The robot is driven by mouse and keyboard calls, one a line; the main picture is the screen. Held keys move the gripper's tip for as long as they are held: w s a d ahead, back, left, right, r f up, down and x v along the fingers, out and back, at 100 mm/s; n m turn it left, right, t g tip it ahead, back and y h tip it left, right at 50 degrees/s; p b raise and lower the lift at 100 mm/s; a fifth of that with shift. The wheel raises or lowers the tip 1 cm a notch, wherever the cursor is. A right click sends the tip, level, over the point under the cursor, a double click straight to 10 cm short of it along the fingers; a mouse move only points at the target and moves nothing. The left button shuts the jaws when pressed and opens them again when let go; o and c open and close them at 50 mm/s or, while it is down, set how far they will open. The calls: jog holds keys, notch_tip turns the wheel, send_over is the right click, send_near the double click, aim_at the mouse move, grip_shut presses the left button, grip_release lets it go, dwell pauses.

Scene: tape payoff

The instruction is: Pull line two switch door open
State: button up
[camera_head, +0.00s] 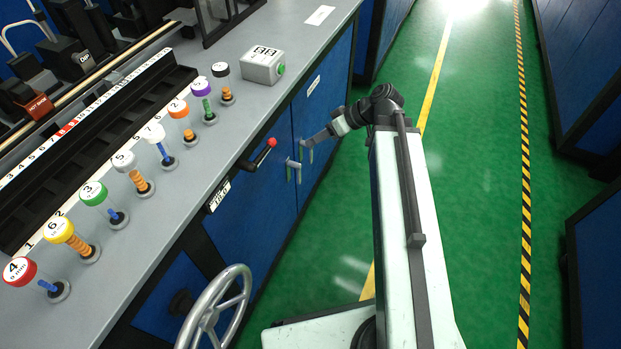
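Blue cabinet doors line the front of the grey bench, with a left door panel (268,186) and a right door panel (327,108) meeting at a seam. Small upright handles (299,174) stand near that seam. I cannot read which panel is the line two switch door, and both panels look closed. My arm reaches left from the aisle, and my gripper (306,143) is at the right panel's edge near the handles. The gripper is small here; I cannot tell whether its fingers are open, shut or touching a handle.
A black lever with a red knob (272,142) sticks out from the bench edge, left of the handles. A metal handwheel (215,310) stands at lower left. Several numbered knobs and a grey box (263,65) are on the benchtop. The green floor (470,200) is clear.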

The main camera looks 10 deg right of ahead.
aim_at(312, 152)
jog(key=w+d+f+n+t+y+b, duration=0.2)
jog(key=d+f+b, duration=0.1)
jog(key=f+b, duration=0.4)
jog(key=w+d+f+n+t+y+b, duration=0.1)
jog(key=w+d+f+t+b, duration=0.1)
jog(key=f+b, duration=0.45)
jog(key=w+a+b, duration=0.2)
jog(key=a+b, duration=0.1)
jog(key=w+a+b, duration=0.1)
jog(key=shift+w+a+f, duration=0.15)
jog(key=shift+a+f, duration=0.25)
jog(key=shift+w+a+f, duration=0.1)
jog(key=shift+w+a, duration=0.2)
jog(key=shift+a, duration=0.15)
grip_shut()
